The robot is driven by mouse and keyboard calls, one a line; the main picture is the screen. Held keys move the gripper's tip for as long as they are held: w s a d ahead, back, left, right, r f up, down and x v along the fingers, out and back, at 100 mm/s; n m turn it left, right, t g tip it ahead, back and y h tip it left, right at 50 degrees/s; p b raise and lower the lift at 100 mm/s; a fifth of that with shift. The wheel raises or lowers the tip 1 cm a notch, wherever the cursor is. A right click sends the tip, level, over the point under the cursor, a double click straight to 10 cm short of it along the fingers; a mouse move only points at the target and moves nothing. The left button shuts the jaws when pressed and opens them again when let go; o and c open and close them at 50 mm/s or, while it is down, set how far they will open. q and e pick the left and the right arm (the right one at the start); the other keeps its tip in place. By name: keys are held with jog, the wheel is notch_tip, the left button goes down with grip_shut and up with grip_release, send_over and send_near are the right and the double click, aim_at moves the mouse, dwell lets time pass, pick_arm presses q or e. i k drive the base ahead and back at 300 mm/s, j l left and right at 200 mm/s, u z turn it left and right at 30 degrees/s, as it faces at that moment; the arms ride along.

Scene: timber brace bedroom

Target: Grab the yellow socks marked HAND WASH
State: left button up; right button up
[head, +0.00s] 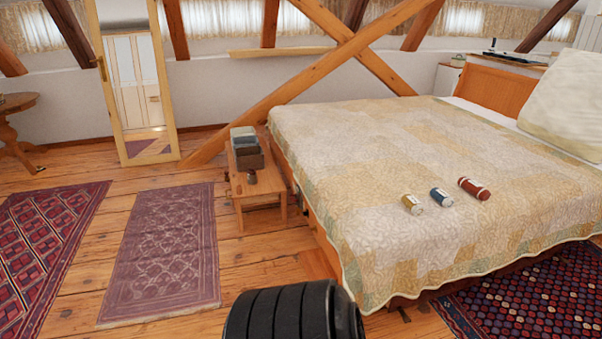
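A small rolled yellow bundle (412,204), which looks like the yellow socks, lies on the bed's patchwork quilt (380,160), near the edge closest to me. It has a pale label band, but the writing is too small to read. A blue roll (441,197) and a red roll (474,188) lie to its right in a slanting row, apart from each other. Neither of my grippers shows in the head view.
A low wooden bench (259,188) with stacked boxes (246,148) stands at the bed's left side. Timber braces (300,80) cross behind the bed. A pale pillow (565,100) lies at the right. Floor with a purple rug (165,250) is open at the left.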

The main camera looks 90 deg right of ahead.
aim_at(412, 203)
jog(key=z, duration=3.55)
jog(key=u, duration=0.3)
jog(key=i+l+u, duration=0.2)
jog(key=l, duration=0.15)
jog(key=i+l+u, duration=0.2)
jog(key=l, duration=0.15)
jog(key=i+l+u, duration=0.2)
jog(key=l, duration=0.15)
jog(key=l+u, duration=0.2)
jog(key=l, duration=0.2)
